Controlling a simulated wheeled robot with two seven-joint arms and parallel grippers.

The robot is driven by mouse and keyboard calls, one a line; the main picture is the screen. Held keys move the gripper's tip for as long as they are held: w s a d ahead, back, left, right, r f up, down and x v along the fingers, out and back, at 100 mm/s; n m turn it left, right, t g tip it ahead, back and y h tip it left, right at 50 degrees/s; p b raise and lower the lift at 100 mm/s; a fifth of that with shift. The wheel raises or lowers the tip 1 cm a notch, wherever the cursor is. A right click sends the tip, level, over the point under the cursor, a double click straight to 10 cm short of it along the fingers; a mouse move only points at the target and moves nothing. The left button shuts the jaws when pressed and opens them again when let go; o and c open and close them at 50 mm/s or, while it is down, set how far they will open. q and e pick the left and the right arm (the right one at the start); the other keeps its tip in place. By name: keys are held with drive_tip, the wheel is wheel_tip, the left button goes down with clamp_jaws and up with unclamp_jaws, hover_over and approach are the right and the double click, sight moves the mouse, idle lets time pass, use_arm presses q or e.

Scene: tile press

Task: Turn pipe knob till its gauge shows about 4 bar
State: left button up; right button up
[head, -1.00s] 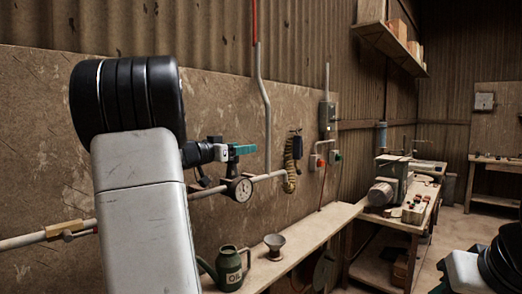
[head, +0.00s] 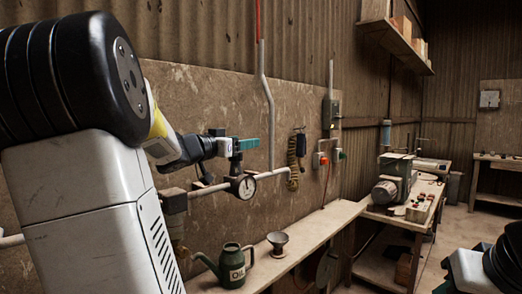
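The round white gauge (head: 246,187) with a dark rim sits on the grey wall pipe (head: 268,175) in the head view. Its needle is too small to read surely. My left arm comes in from the left. Its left gripper (head: 238,154) is just above and left of the gauge, beside a teal and dark part. The fingertips are not clear, so I cannot tell whether they are open or shut. I cannot make out the knob surely; the gripper or arm may hide it. Only a dark and white part of my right arm shows at lower right; its gripper is out of view.
A yellow coiled hose (head: 292,158) hangs on the wall. A workbench (head: 400,214) with a machine stands at right.

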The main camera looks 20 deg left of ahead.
use_arm(q)
drive_tip(key=w+a+r+n+g+y, duration=0.2)
drive_tip(key=a+n+y, duration=0.2)
drive_tip(key=a+y, duration=0.1)
drive_tip(key=w+a+r+n+g+y, duration=0.1)
drive_tip(key=w+a+r+n+y, duration=0.15)
drive_tip(key=a+y, duration=0.25)
drive_tip(key=d+f+n+g+h, duration=0.2)
drive_tip(key=d+f+g, duration=0.2)
drive_tip(key=d+g, duration=0.15)
drive_tip(key=shift+g, duration=0.35)
drive_tip(key=x, duration=0.7)
drive_tip(key=shift+w+a+f, duration=0.2)
drive_tip(key=shift+f, duration=0.05)
